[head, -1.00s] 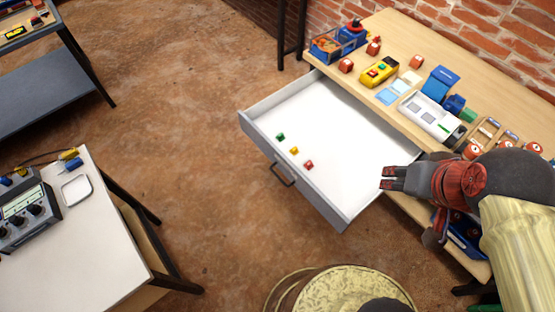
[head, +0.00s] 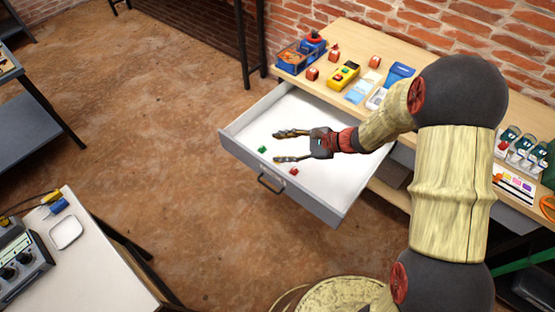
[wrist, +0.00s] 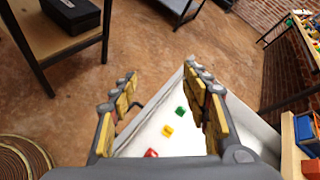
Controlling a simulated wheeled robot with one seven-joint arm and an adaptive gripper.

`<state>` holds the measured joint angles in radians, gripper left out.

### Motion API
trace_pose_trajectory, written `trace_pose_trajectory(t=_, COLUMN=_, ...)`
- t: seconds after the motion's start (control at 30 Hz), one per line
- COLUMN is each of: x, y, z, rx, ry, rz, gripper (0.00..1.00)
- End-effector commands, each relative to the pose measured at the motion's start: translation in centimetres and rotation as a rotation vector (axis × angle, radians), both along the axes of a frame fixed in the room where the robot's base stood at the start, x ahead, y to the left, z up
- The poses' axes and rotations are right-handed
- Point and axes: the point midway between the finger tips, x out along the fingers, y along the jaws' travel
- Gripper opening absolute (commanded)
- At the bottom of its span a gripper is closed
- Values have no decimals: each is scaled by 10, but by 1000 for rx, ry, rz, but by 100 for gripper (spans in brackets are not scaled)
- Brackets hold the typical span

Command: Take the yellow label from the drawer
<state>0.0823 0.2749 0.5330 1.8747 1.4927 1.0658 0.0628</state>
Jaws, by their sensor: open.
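The yellow label (wrist: 167,131) lies on the white floor of the open drawer (head: 318,204), between the green label (head: 262,149) and the red label (head: 294,170). In the head view my gripper's lower finger appears to hide the yellow label. In the wrist view the green label (wrist: 180,111) and red label (wrist: 151,153) flank it in a row. My gripper (head: 277,147) is open and empty over the drawer, its fingers pointing left. In the wrist view the yellow label shows between my two fingers (wrist: 163,92), apart from both.
The drawer has raised grey walls and a dark handle (head: 270,184). The workbench (head: 345,42) above it carries a blue bin (head: 292,60), a yellow button box (head: 344,74) and several red blocks. A white table (head: 95,262) stands at lower left.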

Motion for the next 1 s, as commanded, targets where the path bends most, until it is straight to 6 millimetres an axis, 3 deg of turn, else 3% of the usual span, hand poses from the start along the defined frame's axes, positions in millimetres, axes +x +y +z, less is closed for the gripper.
trace_pose_trajectory(t=0.03, x=12, y=-2, z=-28, rx=45, ry=59, rz=-70, gripper=47)
trace_pose_trajectory(t=0.2, x=48, y=-17, z=-108, rx=168, ry=205, rz=-316, gripper=47)
trace_pose_trajectory(t=0.4, x=63, y=-37, z=-175, rx=242, ry=303, rz=-513, gripper=47)
trace_pose_trajectory(t=0.6, x=67, y=-45, z=-203, rx=265, ry=337, rz=-590, gripper=47)
trace_pose_trajectory(t=1.0, x=88, y=-24, z=-220, rx=267, ry=338, rz=-595, gripper=47)
